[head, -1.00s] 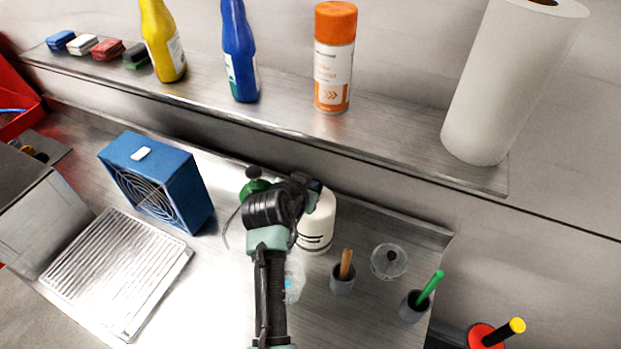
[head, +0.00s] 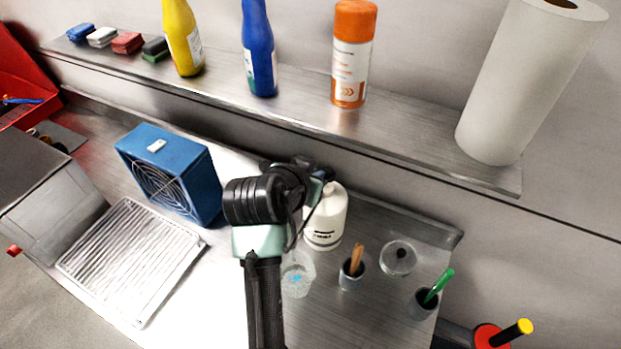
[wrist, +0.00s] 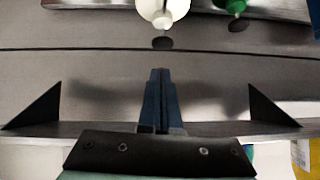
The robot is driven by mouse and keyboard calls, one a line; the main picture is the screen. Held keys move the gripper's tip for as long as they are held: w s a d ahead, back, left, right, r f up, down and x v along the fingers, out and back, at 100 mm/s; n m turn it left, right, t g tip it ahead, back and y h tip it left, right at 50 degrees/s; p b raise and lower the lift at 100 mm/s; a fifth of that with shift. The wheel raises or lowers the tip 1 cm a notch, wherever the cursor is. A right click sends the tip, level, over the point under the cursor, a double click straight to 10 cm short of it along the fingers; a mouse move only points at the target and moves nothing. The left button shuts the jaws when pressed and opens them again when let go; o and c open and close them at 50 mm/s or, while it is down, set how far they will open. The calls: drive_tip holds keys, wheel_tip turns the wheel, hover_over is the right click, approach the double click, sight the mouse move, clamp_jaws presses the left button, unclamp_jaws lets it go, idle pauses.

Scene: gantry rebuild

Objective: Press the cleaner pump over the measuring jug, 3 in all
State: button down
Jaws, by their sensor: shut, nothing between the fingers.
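The white cleaner bottle (head: 326,222) stands upright on the steel worktop, right of my wrist in the head view. Its pump top is partly hidden by my gripper (head: 312,176). A white bottle, likely the same one, shows at the top of the wrist view (wrist: 162,10). The clear measuring jug (head: 297,276), with blue markings on it, stands in front of the bottle and is partly covered by my arm. My gripper, also seen in the wrist view (wrist: 158,100), is shut and empty, with its fingers together. The bottle appears apart from the fingertips there.
A blue fan box (head: 168,178) and ribbed tray (head: 130,262) are left. Grey cups with a brown handle (head: 352,276) and a green handle (head: 424,302), and a clear round dish (head: 398,258), are right. The shelf (head: 410,140) overhangs behind. A green object (wrist: 234,6) is near the bottle.

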drive_tip(key=shift+v, duration=1.3)
idle(1.5)
